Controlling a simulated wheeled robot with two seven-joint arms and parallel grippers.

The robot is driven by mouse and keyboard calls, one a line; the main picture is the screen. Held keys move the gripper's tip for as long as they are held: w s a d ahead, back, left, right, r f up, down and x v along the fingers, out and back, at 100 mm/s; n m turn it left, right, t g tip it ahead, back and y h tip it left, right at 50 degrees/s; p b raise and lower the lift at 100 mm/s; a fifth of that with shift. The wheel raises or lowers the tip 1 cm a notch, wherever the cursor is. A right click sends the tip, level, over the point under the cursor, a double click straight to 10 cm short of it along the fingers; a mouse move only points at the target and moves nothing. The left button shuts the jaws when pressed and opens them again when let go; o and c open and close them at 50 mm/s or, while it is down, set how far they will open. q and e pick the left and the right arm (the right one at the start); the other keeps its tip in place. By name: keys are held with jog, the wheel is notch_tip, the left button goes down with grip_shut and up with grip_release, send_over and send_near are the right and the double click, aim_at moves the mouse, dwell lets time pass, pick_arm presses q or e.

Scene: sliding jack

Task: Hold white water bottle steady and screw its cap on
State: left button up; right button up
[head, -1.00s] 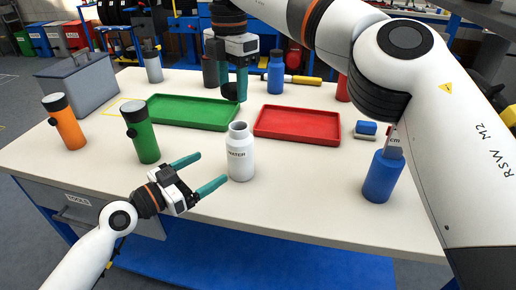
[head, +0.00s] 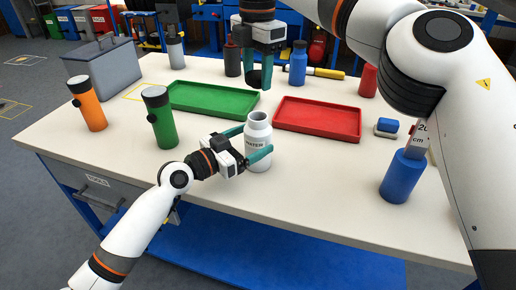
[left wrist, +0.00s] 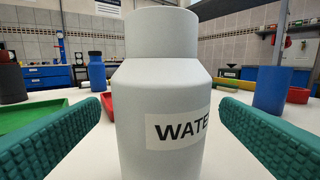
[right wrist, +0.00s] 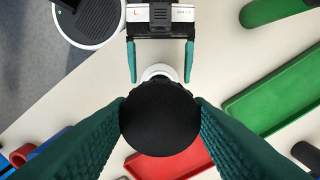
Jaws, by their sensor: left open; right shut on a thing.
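The white water bottle (head: 257,147) stands upright and uncapped near the table's front edge. It fills the middle of the left wrist view (left wrist: 160,110), label facing the camera. My left gripper (head: 250,143) is open, with one finger on each side of the bottle; gaps show between fingers and bottle in the left wrist view. My right gripper (head: 260,80) is shut on a round black cap (right wrist: 160,118), held above and behind the bottle. In the right wrist view the cap hides most of the bottle, leaving only a white rim part (right wrist: 158,71) visible.
A green tray (head: 215,98) and a red tray (head: 318,118) lie behind the bottle. A green bottle (head: 160,118) and an orange bottle (head: 88,103) stand left. A blue holder (head: 402,178) with a ruler stands right. The table front between them is mostly clear.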

pick_arm(q)
jog(key=shift+x, duration=2.1)
jog(key=c, duration=1.5)
pick_arm(e)
jog(key=shift+f, duration=2.45)
